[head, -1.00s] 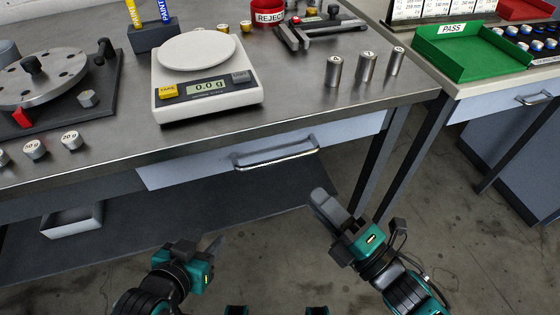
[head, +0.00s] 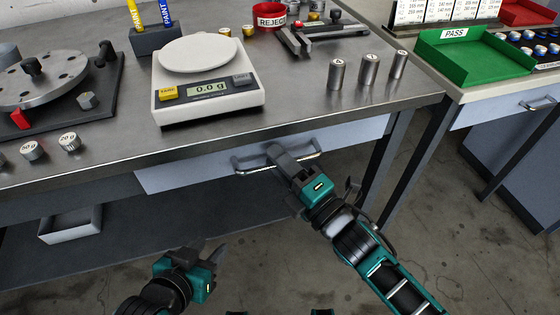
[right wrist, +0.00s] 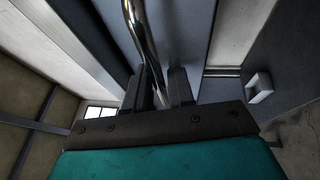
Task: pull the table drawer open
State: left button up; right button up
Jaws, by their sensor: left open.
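The table drawer (head: 180,176) is a pale blue-grey front under the steel tabletop, closed as far as I can see. Its curved metal handle (head: 245,168) runs along the front, and it also shows in the right wrist view (right wrist: 141,28). My right gripper (head: 281,154) is at the middle of the handle. In the right wrist view its two fingers (right wrist: 161,88) stand close on either side of the bar and look shut on it. My left gripper (head: 212,252) is open and empty, low in front of the table, away from the drawer.
On the steel table (head: 290,112) stand a scale (head: 208,100), several metal cylinders (head: 368,69), weights (head: 70,142) and a rotor (head: 40,82). A grey bin (head: 70,226) sits on the lower shelf. A table leg (head: 392,165) is right of the drawer. The floor in front is clear.

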jog(key=shift+c, duration=0.2)
pick_arm(q)
jog(key=shift+w, duration=0.1)
pick_arm(e)
grip_shut()
pick_arm(q)
jog(key=shift+r, duration=0.1)
pick_arm(e)
jog(key=shift+s, duration=0.1)
